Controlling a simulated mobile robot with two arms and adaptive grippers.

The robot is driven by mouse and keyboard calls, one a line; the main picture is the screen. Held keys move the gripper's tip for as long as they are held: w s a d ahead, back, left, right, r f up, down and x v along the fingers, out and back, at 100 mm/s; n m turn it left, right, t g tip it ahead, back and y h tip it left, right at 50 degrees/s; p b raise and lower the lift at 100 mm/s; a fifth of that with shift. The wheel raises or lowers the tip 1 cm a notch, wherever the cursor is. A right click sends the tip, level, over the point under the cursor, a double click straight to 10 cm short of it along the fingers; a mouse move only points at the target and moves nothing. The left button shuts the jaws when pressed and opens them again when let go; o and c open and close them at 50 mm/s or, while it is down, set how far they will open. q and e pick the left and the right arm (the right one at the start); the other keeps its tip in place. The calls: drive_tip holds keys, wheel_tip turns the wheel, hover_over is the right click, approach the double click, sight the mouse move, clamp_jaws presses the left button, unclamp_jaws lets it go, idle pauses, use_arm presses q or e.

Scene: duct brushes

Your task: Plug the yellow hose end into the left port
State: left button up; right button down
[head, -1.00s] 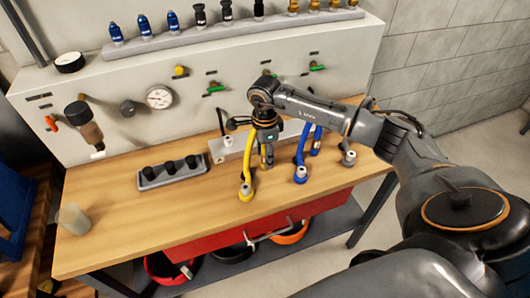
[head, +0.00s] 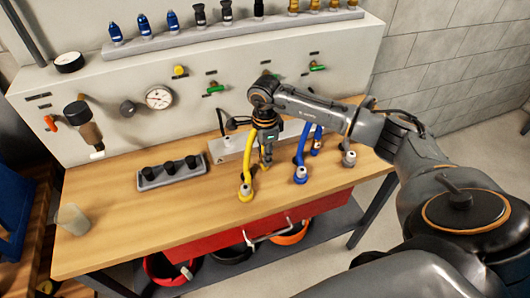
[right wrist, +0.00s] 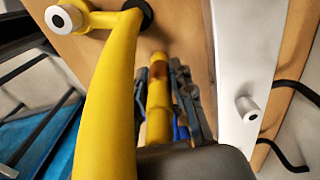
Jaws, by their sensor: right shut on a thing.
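My right gripper (head: 265,161) points down over the bench, in front of a pale block (head: 222,150). In the right wrist view it is shut on a short yellow tube piece (right wrist: 158,100), its tip beyond the fingers. A yellow hose (head: 249,160) with a silver end (head: 245,192) stands just left of the gripper; its silver end also shows in the right wrist view (right wrist: 62,19). I cannot tell whether the held piece belongs to this hose. A silver port (right wrist: 247,108) sticks out of the pale block, apart from the held piece. My left gripper is out of view.
Blue hoses (head: 300,158) and a grey fitting (head: 348,158) stand right of the gripper. A grey rack (head: 171,172) with black fittings lies left, and a cup (head: 72,219) stands at the left edge. The front middle of the bench (head: 165,225) is clear.

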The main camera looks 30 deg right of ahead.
drive_tip(key=shift+r, duration=0.15)
drive_tip(key=shift+w+r+p, duration=0.15)
drive_tip(key=shift+r+p, duration=0.15)
drive_tip(key=shift+r, duration=0.65)
drive_tip(key=shift+r+p, duration=1.25)
drive_tip(key=shift+r, duration=0.7)
